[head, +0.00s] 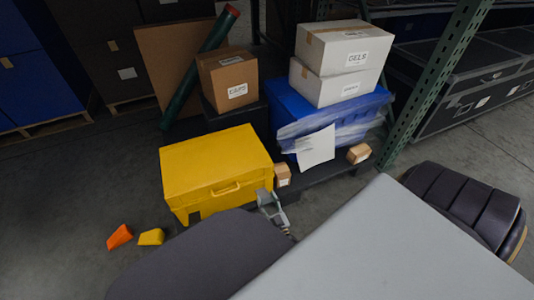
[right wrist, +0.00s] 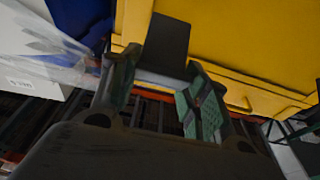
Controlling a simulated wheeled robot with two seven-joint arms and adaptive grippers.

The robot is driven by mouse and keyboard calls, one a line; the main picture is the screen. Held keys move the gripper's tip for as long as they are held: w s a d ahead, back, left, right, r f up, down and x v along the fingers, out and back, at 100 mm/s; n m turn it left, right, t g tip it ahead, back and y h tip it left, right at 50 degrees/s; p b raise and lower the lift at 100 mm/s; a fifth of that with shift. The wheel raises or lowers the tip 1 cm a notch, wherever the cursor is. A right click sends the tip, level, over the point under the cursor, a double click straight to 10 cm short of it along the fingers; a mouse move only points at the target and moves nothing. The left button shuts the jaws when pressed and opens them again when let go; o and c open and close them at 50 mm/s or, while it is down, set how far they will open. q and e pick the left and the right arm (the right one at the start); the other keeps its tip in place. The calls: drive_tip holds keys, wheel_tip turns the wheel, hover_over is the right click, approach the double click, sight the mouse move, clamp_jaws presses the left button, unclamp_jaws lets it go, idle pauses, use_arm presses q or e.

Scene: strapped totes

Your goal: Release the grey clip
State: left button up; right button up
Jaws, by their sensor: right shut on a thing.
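A yellow lidded tote (head: 215,160) with a front handle stands on the floor, and its yellow wall (right wrist: 225,35) fills the upper part of the right wrist view. My right gripper (head: 274,208) is at the tote's front right corner. In the right wrist view my right gripper (right wrist: 157,88) has its two fingers on either side of a grey clip (right wrist: 160,78) and is shut on it. A dark flat piece (right wrist: 167,45) rises just beyond the clip, against the yellow wall. The clip's ends are hidden by the fingers. My left gripper is not in view.
A blue tote (head: 290,110) with plastic wrap and a white sheet carries two white boxes (head: 345,45). A brown box (head: 228,78) stands behind the yellow tote. Orange (head: 119,236) and yellow wedges (head: 151,237) lie on the floor. A green rack post (head: 430,90) rises at right.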

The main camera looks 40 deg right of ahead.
drive_tip(key=shift+s+a+f+b, duration=0.15)
drive_tip(key=shift+s+f+b, duration=0.2)
drive_tip(key=shift+f, duration=0.3)
drive_tip(key=o, duration=1.1)
drive_tip(key=shift+f, duration=0.1)
drive_tip(key=o, duration=0.4)
drive_tip(key=shift+t, duration=0.3)
drive_tip(key=shift+c, duration=0.2)
drive_tip(key=shift+w+r, duration=0.15)
drive_tip(key=shift+r, duration=0.05)
drive_tip(key=shift+r, duration=0.1)
drive_tip(key=shift+r, duration=0.3)
drive_tip(key=shift+r, duration=4.55)
